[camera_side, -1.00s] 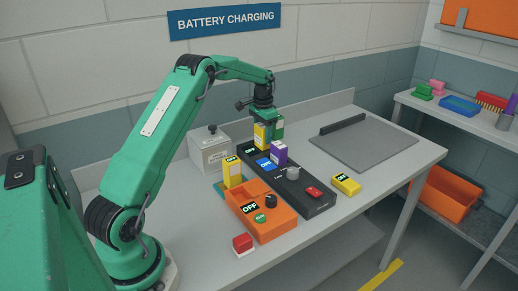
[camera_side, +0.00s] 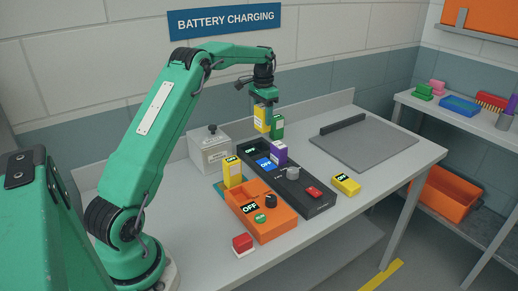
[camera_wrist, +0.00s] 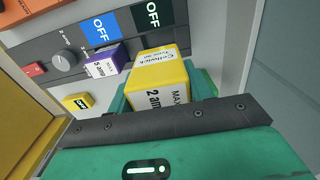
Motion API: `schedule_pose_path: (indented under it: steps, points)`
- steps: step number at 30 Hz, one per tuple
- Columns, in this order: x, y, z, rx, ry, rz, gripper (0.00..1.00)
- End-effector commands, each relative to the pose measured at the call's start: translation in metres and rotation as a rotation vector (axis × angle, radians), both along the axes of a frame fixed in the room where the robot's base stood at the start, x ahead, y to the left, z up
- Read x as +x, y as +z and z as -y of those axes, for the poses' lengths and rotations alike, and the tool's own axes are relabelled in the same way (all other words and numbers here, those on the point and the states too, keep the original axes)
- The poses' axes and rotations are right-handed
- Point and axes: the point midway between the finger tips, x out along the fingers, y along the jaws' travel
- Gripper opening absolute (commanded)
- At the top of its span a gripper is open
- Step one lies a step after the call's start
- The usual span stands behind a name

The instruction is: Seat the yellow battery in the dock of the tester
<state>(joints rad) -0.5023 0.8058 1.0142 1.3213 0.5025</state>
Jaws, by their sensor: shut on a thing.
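My gripper (camera_side: 264,100) is shut on a yellow battery (camera_side: 261,119) and holds it upright above the far end of the black charger (camera_side: 262,184). In the wrist view the same battery (camera_wrist: 160,62) shows its printed label between my jaws. The orange tester (camera_side: 262,225) stands in front of the charger, with an OFF display, a dark knob, a green button and an open recess. A second yellow battery (camera_side: 233,175) stands upright at the tester's far left end; I cannot tell whether it is in it or behind it.
A purple battery (camera_side: 279,152) stands in the charger, and a green battery (camera_side: 277,127) stands by its far end. A small yellow device (camera_side: 346,184), a red-and-white block (camera_side: 243,244), a grey lidded box (camera_side: 210,148) and a grey mat (camera_side: 363,147) are on the bench.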

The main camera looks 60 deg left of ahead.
Motion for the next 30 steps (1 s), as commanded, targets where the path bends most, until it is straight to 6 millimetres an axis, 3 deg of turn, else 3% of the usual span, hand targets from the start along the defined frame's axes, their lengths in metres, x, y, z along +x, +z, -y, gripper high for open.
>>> schedule_pose_path:
  steps: [10, 24, 30]
  points:
    - [0.000, 0.006, 0.000, 0.001, 0.000, 0.002, 0.17]
    - [0.000, 0.053, 0.000, 0.002, 0.000, 0.004, 0.17]
    - [-0.005, 0.055, 0.009, 0.001, 0.000, 0.002, 0.17]
